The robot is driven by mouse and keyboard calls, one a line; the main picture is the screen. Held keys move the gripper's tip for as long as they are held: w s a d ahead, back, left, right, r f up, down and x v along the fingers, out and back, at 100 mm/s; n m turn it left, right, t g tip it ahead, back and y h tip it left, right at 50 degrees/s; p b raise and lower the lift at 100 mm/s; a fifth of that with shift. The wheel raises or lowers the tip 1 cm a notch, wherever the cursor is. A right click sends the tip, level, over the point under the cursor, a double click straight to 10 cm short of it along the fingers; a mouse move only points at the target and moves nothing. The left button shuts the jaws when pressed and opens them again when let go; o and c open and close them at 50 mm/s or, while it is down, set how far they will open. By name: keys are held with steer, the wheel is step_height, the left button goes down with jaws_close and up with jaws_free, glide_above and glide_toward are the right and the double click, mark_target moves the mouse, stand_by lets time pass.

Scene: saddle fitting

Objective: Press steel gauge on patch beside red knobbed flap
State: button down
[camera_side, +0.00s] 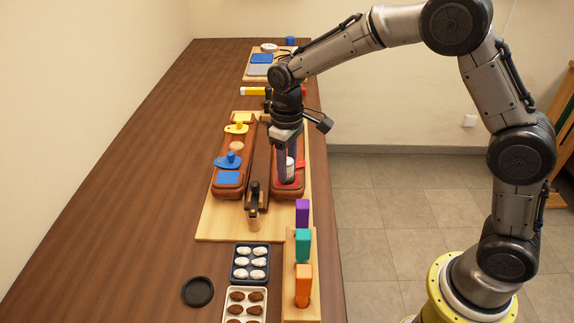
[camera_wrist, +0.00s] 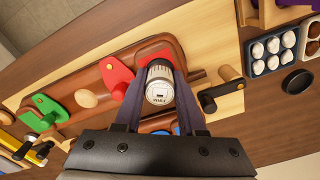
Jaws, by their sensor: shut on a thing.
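My gripper (camera_wrist: 160,90) is shut on the steel gauge (camera_wrist: 158,88), a short cylinder with a dark band and a pale round face. In the side view the gauge (camera_side: 290,168) is upright between the fingers, directly over the red patch (camera_side: 288,182) at the near end of the right brown saddle. The patch also shows behind the gauge in the wrist view (camera_wrist: 150,57). Whether the gauge touches the patch cannot be told. The red knobbed flap (camera_wrist: 115,79) lies beside the patch, to the left in the wrist view. In the side view my gripper mostly hides it.
The left saddle (camera_side: 219,193) carries blue and yellow knobbed flaps and patches. A green flap (camera_wrist: 46,110) and a tan disc (camera_wrist: 87,99) are farther along the right saddle. A black-handled clamp (camera_side: 254,200) stands between the saddles. Coloured blocks (camera_side: 303,246) and egg trays (camera_side: 250,263) are nearer.

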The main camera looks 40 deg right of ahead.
steer(key=shift+c, duration=2.1)
jaws_free()
step_height(320, 180, up, 14)
steer(key=s+d+r+t, duration=0.2)
steer(key=s+d+r, duration=0.1)
steer(key=s+r, duration=0.35)
steer(key=s+d+r+m+t, duration=0.1)
steer(key=s+d+r, duration=0.2)
steer(key=s, duration=0.6)
steer(key=s+d+f+m+t, duration=0.1)
steer(key=s+f+m+t, duration=0.1)
steer(key=s+f, duration=0.9)
steer(key=shift+s+d+t, duration=0.3)
steer(key=shift+s+d, duration=0.1)
steer(key=shift+s, duration=0.1)
